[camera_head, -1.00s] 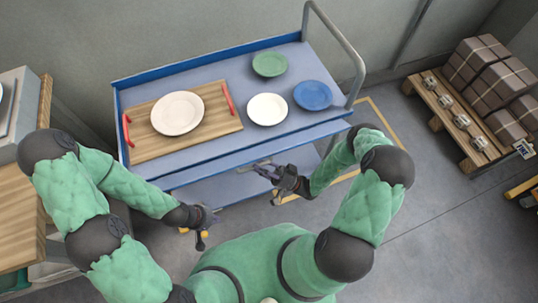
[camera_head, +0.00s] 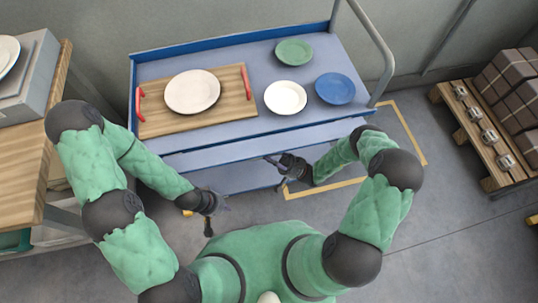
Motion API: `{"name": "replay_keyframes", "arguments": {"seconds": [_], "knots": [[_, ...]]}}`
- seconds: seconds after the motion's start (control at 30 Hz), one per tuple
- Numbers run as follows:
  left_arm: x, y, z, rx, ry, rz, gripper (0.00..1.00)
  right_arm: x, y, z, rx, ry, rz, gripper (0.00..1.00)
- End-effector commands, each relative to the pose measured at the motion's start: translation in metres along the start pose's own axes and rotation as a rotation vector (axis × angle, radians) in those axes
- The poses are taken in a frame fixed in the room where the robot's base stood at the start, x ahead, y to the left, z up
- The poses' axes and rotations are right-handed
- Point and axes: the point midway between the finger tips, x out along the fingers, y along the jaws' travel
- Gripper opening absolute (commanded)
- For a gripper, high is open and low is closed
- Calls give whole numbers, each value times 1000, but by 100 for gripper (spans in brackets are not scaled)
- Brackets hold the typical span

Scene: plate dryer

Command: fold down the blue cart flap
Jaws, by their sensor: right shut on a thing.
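The blue cart (camera_head: 226,66) stands ahead of me, with a raised blue rim at its back. The blue cart flap (camera_head: 225,155) shows as a pale blue panel along the front edge, below the top deck. My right gripper (camera_head: 271,160) is at the lower front edge of this panel, near its middle, and is shut on it; the exact contact is small and dark. My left gripper (camera_head: 222,206) hangs in front of the cart, lower and to the left, apart from the flap. Its fingers are too small and dark to judge.
A wooden tray (camera_head: 222,113) with red handles holds a white plate (camera_head: 192,92). A green plate (camera_head: 294,52), a smaller white plate (camera_head: 285,97) and a blue plate (camera_head: 335,88) lie on the deck. A wooden table (camera_head: 25,155) is at left, a pallet of boxes (camera_head: 500,92) at right.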

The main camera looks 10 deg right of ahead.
Motion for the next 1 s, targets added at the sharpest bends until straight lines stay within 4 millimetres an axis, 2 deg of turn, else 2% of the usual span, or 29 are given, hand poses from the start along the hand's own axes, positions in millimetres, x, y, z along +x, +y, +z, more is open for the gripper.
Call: {"name": "replay_keyframes", "arguments": {"seconds": [0.13, 0.17, 0.23, 0.27, 0.67, 0.87, 1.0], "knots": [[0, 0, 0, 0, 0, 0, 0, 0, -1, 0, 5, 0, -3, 0], [0, 0, 0, 0, 0, 0, 0, 0, -1, 0, 5, 0, -3, 24], [0, 0, 0, 0, 0, 0, 0, 0, -1, 0, 5, 0, -3, 44], [0, 0, 0, 0, 0, 0, 0, 0, -1, 1, 5, 0, -3, 46], [0, 0, 0, 0, 0, 0, 0, -3, -1, 0, 4, 1, 0, 46], [0, 0, 0, 0, 0, 0, 0, -28, 0, 0, 3, 3, 2, 46], [0, 0, 0, 0, 0, 0, 0, -57, 0, 1, 2, 3, 4, 46]]}}
